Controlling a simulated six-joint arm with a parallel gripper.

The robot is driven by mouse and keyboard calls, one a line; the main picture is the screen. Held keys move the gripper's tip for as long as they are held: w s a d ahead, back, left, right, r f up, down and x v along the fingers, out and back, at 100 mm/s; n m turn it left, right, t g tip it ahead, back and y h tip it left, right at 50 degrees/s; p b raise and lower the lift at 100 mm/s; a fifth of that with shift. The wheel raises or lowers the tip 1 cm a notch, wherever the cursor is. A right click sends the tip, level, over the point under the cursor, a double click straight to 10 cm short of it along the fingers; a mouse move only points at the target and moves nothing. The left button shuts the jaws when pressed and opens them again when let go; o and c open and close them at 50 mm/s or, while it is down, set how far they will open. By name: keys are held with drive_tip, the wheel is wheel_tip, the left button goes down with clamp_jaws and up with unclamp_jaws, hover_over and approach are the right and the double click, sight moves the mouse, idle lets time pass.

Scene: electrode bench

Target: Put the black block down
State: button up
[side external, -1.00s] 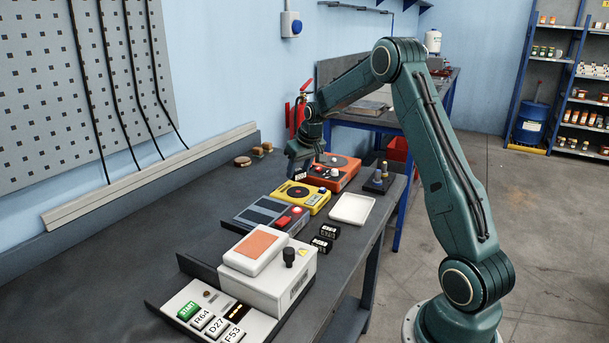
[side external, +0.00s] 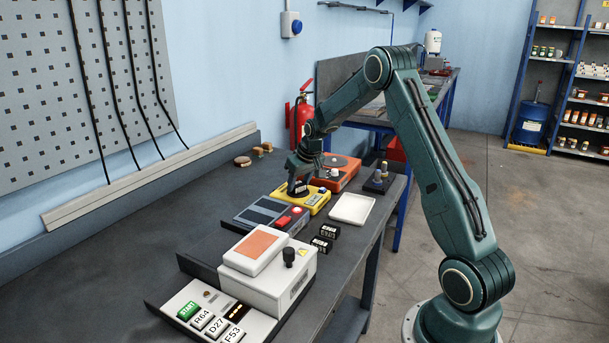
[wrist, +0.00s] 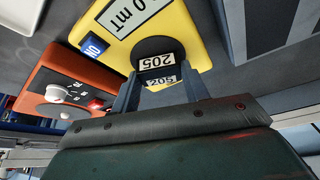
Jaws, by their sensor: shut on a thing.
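My gripper (side external: 300,186) is shut on a black block with white labels reading 205 (wrist: 156,63). In the wrist view the block sits between my two fingers (wrist: 160,84), over the round black spot of the yellow device (wrist: 183,30). In the side view the yellow device (side external: 317,203) is on the bench directly under my gripper, which hides most of its black spot. The block looks low, at or just above that spot; I cannot tell whether it touches.
The orange device (side external: 340,178) stands behind the yellow one, and a grey device (side external: 258,215) in front. A white tray (side external: 352,208) and two black blocks (side external: 328,231) lie to the right. A white box device (side external: 268,275) stands nearer. The bench (side external: 190,205) is clear on the left.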

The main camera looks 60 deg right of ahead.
drive_tip(key=shift+f, duration=0.1)
drive_tip(key=o, duration=1.2)
drive_tip(key=v, duration=1.2)
drive_tip(key=shift+s, duration=0.1)
